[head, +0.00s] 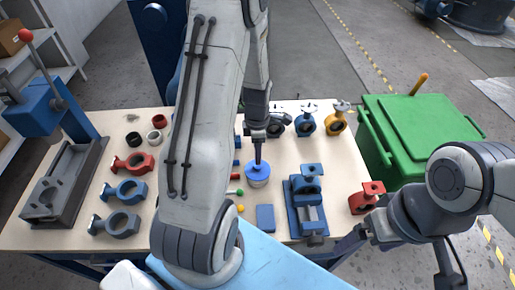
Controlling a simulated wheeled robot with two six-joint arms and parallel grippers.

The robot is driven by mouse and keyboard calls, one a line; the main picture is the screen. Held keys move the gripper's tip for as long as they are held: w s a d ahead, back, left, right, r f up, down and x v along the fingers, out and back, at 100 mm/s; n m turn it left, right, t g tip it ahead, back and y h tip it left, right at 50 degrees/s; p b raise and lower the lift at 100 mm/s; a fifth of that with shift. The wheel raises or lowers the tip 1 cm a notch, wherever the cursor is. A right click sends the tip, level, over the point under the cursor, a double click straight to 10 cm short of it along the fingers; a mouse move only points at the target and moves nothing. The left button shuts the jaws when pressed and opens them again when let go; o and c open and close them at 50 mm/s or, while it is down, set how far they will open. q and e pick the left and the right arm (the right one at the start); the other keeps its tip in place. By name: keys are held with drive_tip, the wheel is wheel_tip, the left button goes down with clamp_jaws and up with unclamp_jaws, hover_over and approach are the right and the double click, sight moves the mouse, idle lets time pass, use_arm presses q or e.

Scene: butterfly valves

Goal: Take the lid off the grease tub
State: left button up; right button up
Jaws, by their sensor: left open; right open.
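The grease tub (258,183) appears to be the small pale tub near the middle of the table, with a blue lid (258,171) on it. My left gripper (258,158) points down from above, with its fingers at the lid's top. Whether they touch the lid is too small to tell. It is open. My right gripper (352,241) is open and empty near the table's front right edge, apart from the tub and partly hidden by its own wrist.
Valve bodies in red (133,162), blue (126,190) and grey (117,222) lie to the left. A blue vise (308,207) and a blue block (265,218) are right of the tub. A red valve (368,197) stands near my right gripper. A green bin (425,130) is beyond the table's right edge.

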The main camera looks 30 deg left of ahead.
sight(258, 168)
use_arm(q)
wheel_tip(258, 168, down, 6)
drive_tip(key=b, duration=0.4)
drive_tip(key=shift+r, duration=0.2)
drive_tip(key=shift+f+b, duration=0.4)
drive_tip(key=shift+f, duration=0.35)
clamp_jaws()
idle(1.0)
